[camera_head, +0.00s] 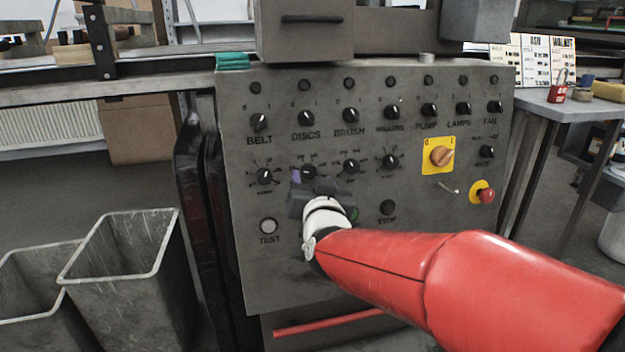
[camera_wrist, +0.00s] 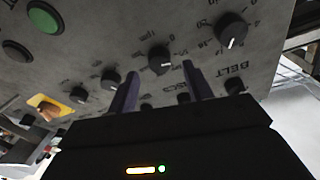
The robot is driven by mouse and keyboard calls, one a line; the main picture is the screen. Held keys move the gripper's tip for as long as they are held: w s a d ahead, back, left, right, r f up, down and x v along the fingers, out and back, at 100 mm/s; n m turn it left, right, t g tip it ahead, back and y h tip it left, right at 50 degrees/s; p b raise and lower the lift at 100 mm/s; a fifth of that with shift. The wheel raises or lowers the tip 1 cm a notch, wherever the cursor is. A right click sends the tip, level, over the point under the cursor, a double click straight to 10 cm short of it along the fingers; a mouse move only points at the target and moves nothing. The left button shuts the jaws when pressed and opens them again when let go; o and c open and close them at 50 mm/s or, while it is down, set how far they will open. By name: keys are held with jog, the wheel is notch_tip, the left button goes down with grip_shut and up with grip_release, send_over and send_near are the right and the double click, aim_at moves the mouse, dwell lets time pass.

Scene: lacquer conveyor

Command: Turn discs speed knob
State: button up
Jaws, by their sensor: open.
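The discs speed knob (camera_head: 308,171) is a black dial in the second row of the grey control panel, below the DISCS switch (camera_head: 306,118). In the wrist view the knob (camera_wrist: 159,57) shows between and just beyond my fingertips, its pale pointer mark visible. My gripper (camera_head: 311,180) is in front of the panel at this knob, with its two purple fingers apart. In the wrist view my gripper (camera_wrist: 160,70) is open and empty, one finger to each side of the knob. I cannot tell whether either finger touches it.
The belt speed knob (camera_head: 265,176) and brush speed knob (camera_head: 351,166) flank it closely. A green button (camera_wrist: 45,17) and the stop button (camera_head: 387,207) sit below. A yellow-plated rotary switch (camera_head: 440,155) and red emergency button (camera_head: 487,196) are at right. Grey bins (camera_head: 125,245) stand at left.

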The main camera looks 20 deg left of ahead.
aim_at(309, 172)
jog(key=shift+x, duration=1.15)
jog(key=shift+c, duration=0.2)
jog(key=c, duration=0.9)
jog(key=shift+c, duration=0.2)
